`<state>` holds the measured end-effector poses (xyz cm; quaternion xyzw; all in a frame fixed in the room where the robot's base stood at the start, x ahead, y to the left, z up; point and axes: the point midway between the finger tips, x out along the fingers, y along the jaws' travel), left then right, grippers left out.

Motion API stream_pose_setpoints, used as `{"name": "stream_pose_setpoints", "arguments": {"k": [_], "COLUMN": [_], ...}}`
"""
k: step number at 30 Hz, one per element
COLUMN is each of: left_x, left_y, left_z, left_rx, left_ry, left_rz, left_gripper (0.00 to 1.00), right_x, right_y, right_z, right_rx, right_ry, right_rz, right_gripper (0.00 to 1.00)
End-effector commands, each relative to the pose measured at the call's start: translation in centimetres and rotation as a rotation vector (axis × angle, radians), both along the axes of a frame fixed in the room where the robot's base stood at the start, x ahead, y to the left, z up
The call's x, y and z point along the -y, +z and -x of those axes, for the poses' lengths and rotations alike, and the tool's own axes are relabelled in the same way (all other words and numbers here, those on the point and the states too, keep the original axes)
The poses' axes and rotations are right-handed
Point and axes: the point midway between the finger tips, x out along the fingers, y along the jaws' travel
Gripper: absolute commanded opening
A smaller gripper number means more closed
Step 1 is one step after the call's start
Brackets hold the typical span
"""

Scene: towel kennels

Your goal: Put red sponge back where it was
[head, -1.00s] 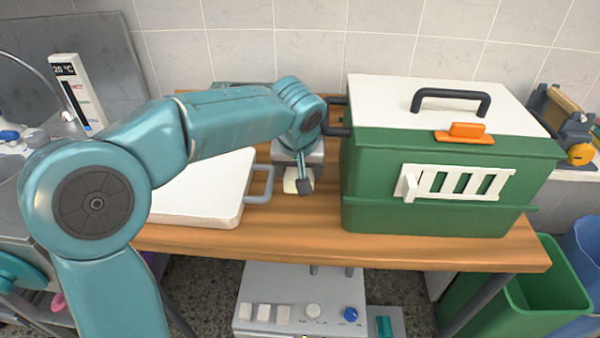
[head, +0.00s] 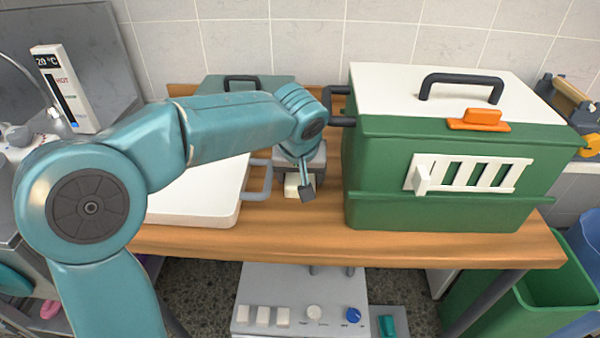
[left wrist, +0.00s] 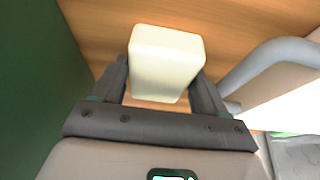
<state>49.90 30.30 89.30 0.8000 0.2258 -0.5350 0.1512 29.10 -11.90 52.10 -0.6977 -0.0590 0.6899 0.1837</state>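No red sponge shows in any view. A cream block (left wrist: 168,62) sits between the two fingers of my left gripper (left wrist: 163,82) in the left wrist view, and the fingers appear to press on its sides. In the head view the block (head: 291,187) shows beside the dark finger of my left gripper (head: 298,188), over the wooden table between a white-lidded box and a green kennel. Whether the block touches the table is hard to tell. My right gripper is not in view.
The green kennel (head: 440,212) with a white lid and orange latch stands close right of the gripper. A white case (head: 200,200) with a grey handle (head: 258,180) lies close left. A strip of bare wooden table (head: 300,235) runs along the front. A green bin (head: 535,285) stands at lower right.

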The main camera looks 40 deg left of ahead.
Motion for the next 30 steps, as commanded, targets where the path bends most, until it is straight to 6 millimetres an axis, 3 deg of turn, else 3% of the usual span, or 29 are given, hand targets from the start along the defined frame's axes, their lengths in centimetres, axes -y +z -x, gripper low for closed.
{"name": "stream_pose_setpoints", "arguments": {"k": [10,14,17,24,30], "left_x": [0.0,0.2,0.6,4.1,6.0], "left_y": [0.3,1.7,3.8,3.1,3.2], "left_z": [-0.1,0.2,0.9,6.6,9.8], "left_rx": [0.0,0.003,0.006,0.003,0.002], "left_ry": [-0.001,-0.002,-0.002,-0.007,-0.005], "left_rz": [0.0,0.0,-0.001,0.0,0.0], "left_gripper": [0.8,0.8,0.8,0.8,0.8], "right_x": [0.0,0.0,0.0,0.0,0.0], "right_y": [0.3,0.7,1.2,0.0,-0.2], "right_z": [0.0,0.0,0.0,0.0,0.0], "right_rx": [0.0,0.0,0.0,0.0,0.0], "right_ry": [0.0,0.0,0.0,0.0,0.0], "right_rz": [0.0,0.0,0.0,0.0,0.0], "right_gripper": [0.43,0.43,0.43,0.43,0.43]}}
